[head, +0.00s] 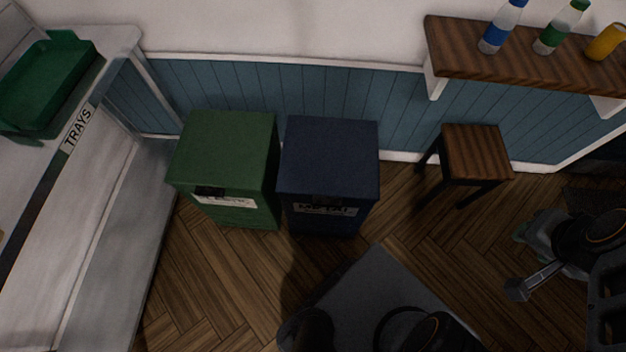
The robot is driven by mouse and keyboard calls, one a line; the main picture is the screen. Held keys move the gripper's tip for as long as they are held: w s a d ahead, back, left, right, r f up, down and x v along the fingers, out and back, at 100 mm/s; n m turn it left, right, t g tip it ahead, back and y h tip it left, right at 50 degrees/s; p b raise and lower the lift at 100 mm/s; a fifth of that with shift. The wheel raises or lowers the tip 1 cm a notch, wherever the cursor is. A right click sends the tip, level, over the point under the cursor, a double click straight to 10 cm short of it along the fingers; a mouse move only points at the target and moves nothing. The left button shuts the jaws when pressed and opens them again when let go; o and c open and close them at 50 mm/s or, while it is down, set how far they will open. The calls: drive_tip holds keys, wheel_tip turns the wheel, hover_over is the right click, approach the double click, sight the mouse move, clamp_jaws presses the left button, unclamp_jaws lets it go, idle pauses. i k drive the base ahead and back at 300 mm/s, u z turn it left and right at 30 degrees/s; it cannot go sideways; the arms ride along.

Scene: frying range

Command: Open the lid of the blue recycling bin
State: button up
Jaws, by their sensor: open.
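The blue recycling bin (330,165) stands upright against the wall in the middle of the head view. Its flat dark blue lid is down, and a pale label that seems to read METAL is on its front. A dark piece sits at the lid's front edge, above the label. My gripper (519,262) is at the right side of the view, partly cut off and dark, with its jaws apart. It is well to the right of the bin and not touching it. Nothing shows between the jaws.
A green bin (228,150) stands close left of the blue one. A wooden stool (476,152) is to the right, below a wall shelf (530,62) with bottles and a yellow can. A counter (85,190) with a green tray is at left. Wood floor before the bins is clear.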

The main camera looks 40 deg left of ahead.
sight(330, 160)
drive_tip(key=u, duration=0.45)
drive_tip(key=i, duration=0.35)
drive_tip(key=z, duration=0.25)
drive_tip(key=k, duration=1.15)
drive_tip(key=u, duration=2)
